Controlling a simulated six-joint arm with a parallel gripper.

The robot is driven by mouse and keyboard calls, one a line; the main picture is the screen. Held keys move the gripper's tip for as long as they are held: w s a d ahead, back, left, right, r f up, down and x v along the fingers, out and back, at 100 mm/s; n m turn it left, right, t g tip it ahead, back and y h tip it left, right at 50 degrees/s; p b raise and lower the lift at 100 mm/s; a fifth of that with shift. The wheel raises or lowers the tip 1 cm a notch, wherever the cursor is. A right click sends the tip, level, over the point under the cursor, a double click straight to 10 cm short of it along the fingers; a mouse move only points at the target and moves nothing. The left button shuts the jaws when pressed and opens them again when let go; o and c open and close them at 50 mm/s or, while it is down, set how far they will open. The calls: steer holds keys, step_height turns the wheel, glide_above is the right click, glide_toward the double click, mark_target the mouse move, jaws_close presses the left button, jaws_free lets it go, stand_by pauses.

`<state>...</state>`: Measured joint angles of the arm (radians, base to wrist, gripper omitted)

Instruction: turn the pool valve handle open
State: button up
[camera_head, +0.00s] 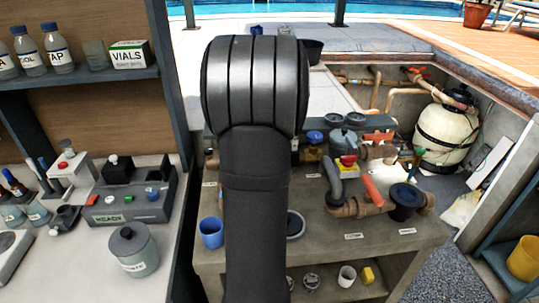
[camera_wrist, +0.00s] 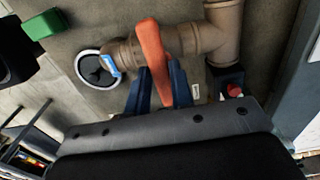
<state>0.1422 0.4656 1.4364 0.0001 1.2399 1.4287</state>
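An orange-red valve handle (camera_wrist: 152,48) stands up near the middle of the wrist view, on a brown pipe (camera_wrist: 205,38). My gripper (camera_wrist: 160,72) has one blue finger on each side of the handle's lower part. Almost no gap shows between fingers and handle, but I cannot tell whether they press on it. In the head view my gripper is hidden behind my arm. That view shows one orange-red handle (camera_head: 372,191) on the lower pipe and another (camera_head: 379,137) farther back. I cannot tell for certain which one the fingers straddle.
A white-rimmed dark round opening (camera_wrist: 98,69) with a blue tag (camera_wrist: 109,65) lies left of the handle. A green part (camera_wrist: 45,24) is at upper left. A blue cup (camera_head: 211,232) and a dark blue round cap (camera_head: 406,199) sit on the bench. A filter tank (camera_head: 446,133) stands behind.

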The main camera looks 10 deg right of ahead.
jaws_close()
steer(key=shift+n, duration=0.4)
steer(key=n, duration=0.3)
steer(key=shift+n, duration=0.3)
steer(key=n, duration=0.4)
steer(key=shift+n, duration=0.3)
steer(key=n, duration=0.4)
steer(key=shift+n, duration=0.3)
steer(key=shift+r+n, duration=0.1)
steer(key=shift+n, duration=2.1)
